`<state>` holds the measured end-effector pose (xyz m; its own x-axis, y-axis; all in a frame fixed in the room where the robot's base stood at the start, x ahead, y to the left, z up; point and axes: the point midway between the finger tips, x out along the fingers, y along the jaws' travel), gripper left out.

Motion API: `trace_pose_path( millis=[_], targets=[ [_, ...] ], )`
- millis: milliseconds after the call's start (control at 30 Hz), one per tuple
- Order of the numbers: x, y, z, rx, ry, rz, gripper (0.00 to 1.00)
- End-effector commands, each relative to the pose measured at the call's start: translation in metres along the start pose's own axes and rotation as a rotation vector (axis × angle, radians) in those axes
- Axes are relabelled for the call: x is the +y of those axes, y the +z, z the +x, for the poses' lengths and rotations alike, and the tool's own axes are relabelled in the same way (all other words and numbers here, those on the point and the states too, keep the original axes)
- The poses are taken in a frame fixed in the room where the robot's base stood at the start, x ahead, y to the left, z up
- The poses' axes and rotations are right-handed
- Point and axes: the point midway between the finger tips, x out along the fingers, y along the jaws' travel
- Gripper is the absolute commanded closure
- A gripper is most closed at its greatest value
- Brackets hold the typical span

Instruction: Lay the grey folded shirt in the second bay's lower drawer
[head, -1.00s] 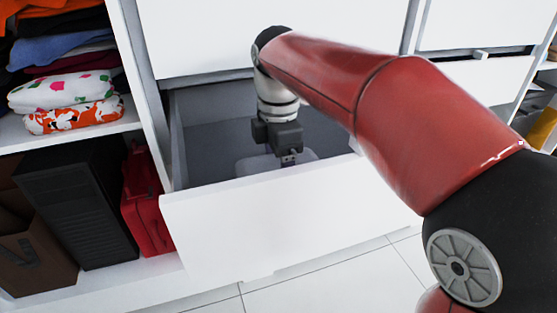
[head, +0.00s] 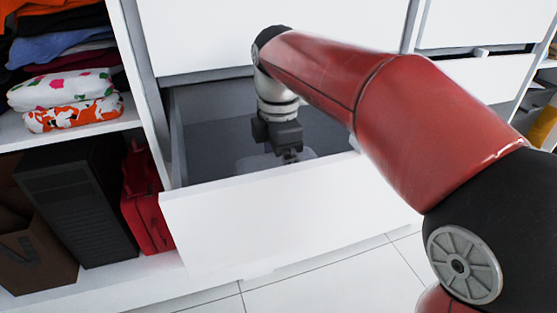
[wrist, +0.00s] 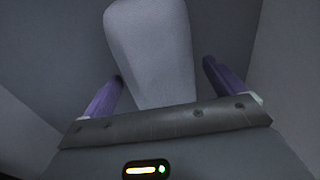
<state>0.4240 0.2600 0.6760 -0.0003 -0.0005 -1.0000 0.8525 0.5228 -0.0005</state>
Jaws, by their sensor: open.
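The grey folded shirt (wrist: 150,50) lies inside the open drawer, seen from above in the wrist view. In the head view only a pale part of the shirt (head: 262,162) shows behind the drawer front. My gripper (wrist: 163,88) is open, with a purple finger on each side of the shirt's near end and a gap visible beside the fingers. In the head view my gripper (head: 289,155) is down inside the lower drawer (head: 290,215), over the shirt. The fingertips are hard to see there, and I cannot tell whether they touch the shirt.
The drawer's dark floor (head: 212,140) is bare to the left of the shirt. A closed white drawer front (head: 270,40) is above. On the left are a shelf of folded clothes (head: 65,90), a black case (head: 75,205) and a red case (head: 145,200).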

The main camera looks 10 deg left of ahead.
Motion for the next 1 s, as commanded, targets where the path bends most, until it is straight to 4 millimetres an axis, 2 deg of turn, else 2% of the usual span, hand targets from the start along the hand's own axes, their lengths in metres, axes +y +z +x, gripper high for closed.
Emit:
trace_pose_path(
  millis=[367, 1000],
  targets=[
    [0.0, 0.0, -0.004, 0.0, 0.0, 0.0, 0.05],
    [0.0, 0.0, -0.068, 0.0, 0.0, 0.0, 0.05]
  ],
)
